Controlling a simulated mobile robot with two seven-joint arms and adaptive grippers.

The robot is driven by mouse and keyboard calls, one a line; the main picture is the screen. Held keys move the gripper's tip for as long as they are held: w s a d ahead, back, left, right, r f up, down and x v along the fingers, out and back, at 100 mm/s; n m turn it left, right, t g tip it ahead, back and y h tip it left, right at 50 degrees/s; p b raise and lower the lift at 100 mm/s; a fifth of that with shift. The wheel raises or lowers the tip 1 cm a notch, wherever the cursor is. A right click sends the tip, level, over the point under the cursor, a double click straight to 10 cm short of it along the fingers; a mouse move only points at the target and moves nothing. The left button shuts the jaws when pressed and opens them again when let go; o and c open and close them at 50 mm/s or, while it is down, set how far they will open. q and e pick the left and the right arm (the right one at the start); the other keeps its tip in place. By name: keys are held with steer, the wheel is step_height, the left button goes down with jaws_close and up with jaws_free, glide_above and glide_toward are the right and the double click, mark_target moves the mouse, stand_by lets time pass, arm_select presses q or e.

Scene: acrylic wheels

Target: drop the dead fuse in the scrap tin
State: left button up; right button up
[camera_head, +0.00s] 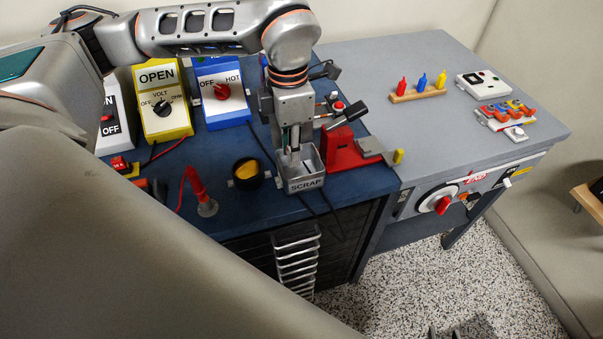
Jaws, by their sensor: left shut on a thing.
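My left gripper (293,141) reaches down from above with its fingers at the scrap tin. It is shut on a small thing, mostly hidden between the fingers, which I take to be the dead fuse. The scrap tin (306,185) is a small grey open box labelled SCRAP near the blue bench's front edge. The fingertips are over or just inside its mouth; I cannot tell how deep. Two dark tips at the bottom edge look like my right gripper (445,331), far from the tin; most of it is cut off.
A red fixture (342,150) with a black lever stands right beside the tin. A black and yellow knob (247,173) sits to its left. The yellow meter (161,103) and blue meter (221,92) stand behind. The grey table (430,120) has free room in its middle.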

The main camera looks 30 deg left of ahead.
arm_select(q)
steer(key=shift+f, duration=0.15)
steer(key=o, duration=0.8)
step_height(320, 180, up, 12)
steer(key=shift+d, duration=0.1)
steer(key=shift+s, duration=0.1)
stand_by(0.4)
